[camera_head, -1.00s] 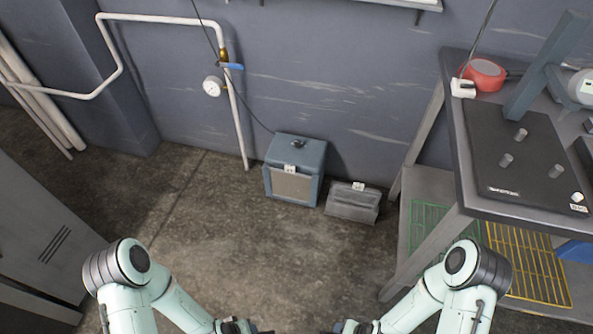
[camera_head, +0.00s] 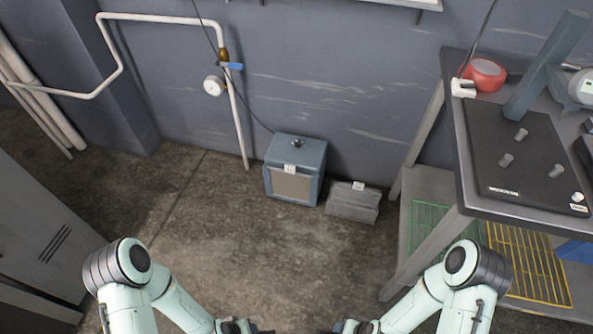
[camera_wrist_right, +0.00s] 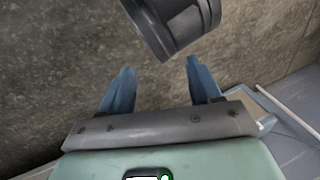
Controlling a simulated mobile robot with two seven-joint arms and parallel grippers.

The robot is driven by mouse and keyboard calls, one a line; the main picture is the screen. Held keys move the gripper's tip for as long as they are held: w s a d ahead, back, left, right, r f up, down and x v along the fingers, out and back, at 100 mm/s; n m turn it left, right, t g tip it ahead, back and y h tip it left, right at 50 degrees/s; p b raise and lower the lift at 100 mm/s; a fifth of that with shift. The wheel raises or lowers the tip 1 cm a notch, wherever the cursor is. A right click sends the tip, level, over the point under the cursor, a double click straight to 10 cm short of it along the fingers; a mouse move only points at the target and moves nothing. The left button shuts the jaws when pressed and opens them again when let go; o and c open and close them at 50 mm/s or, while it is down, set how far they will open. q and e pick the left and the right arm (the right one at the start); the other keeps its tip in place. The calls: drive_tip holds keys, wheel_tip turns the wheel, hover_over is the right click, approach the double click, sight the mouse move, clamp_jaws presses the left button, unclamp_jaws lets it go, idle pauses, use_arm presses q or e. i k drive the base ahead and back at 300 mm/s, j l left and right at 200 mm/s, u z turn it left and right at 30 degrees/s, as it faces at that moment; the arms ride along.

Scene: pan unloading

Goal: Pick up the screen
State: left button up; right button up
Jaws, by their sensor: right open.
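A green wire mesh screen (camera_head: 428,222) and a yellow wire mesh screen (camera_head: 527,262) lie flat on the lower shelf of the table at the right. The tabletop and a table leg partly cover them. My right gripper (camera_wrist_right: 160,66) is open, with two blue fingers apart and nothing between them. My left gripper's fingers cannot be made out. A dark cylindrical part, perhaps of my other arm, is close ahead of the right fingers.
The table (camera_head: 455,130) carries a dark plate with pegs (camera_head: 515,160), a stand and a red round item (camera_head: 484,74). A blue box (camera_head: 296,166) and a grey box (camera_head: 352,202) stand by the wall. A cabinet (camera_head: 45,235) is at left. The floor between is clear.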

sight(289, 183)
drive_tip(key=i+j+u, duration=0.2)
drive_tip(key=i+j, duration=0.4)
drive_tip(key=i+l+u, duration=0.1)
drive_tip(key=i, duration=0.35)
drive_tip(key=i+l+u, duration=0.15)
drive_tip(key=i, duration=0.3)
drive_tip(key=i+l+u, duration=0.1)
drive_tip(key=i+l, duration=0.2)
drive_tip(key=i, duration=0.1)
